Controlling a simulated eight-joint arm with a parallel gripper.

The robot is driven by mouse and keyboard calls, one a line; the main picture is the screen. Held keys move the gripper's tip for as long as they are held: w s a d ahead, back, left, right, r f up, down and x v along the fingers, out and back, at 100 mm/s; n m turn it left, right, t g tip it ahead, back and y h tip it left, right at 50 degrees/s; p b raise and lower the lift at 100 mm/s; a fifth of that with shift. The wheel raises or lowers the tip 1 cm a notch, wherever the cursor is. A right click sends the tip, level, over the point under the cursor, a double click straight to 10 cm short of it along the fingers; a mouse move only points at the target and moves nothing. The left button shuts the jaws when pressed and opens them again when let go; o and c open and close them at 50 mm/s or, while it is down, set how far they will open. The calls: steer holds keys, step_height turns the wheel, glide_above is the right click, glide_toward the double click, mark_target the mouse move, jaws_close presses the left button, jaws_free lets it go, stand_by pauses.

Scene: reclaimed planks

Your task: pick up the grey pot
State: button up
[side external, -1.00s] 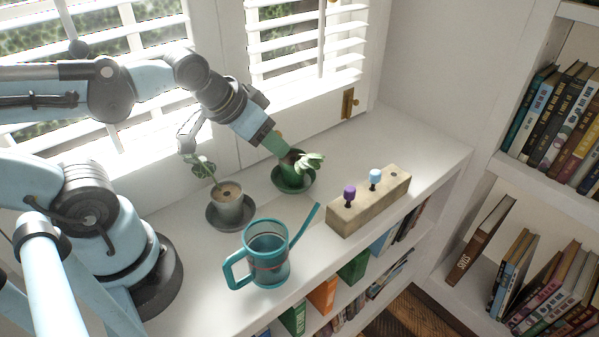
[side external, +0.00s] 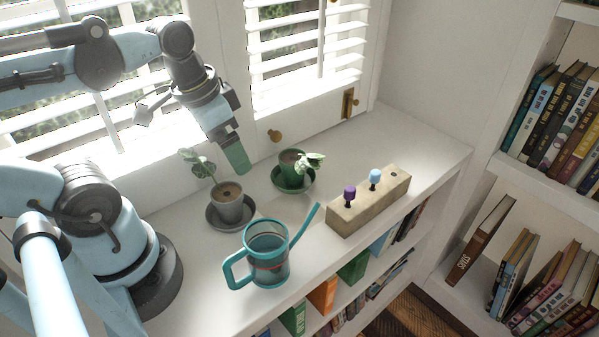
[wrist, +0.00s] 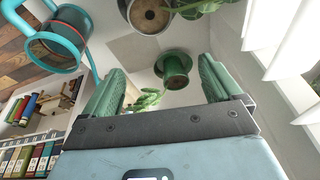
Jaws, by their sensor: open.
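The grey pot (side external: 229,209) holds soil and a leafy green plant and stands upright on a dark grey saucer (side external: 213,224) on the white shelf. In the wrist view the grey pot (wrist: 148,17) is at the top edge, partly cut off.
A green pot (side external: 290,175) with a plant stands on a green saucer to the right. A teal watering can (side external: 268,262) is in front, its spout pointing right. A wooden block (side external: 368,202) with purple and blue knobs sits farther right. The window shutters (side external: 310,45) are behind.

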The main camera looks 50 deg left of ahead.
mark_target(227, 194)
steer(key=shift+m+g, duration=0.4)
steer(key=shift+g, duration=0.5)
steer(key=shift+s+f, duration=0.3)
steer(key=shift+f, duration=1.55)
steer(key=shift+s+f, duration=0.35)
steer(key=shift+f, duration=1.45)
steer(key=shift+s+f, duration=0.3)
steer(key=shift+f, duration=1.55)
steer(key=c, duration=1.3)
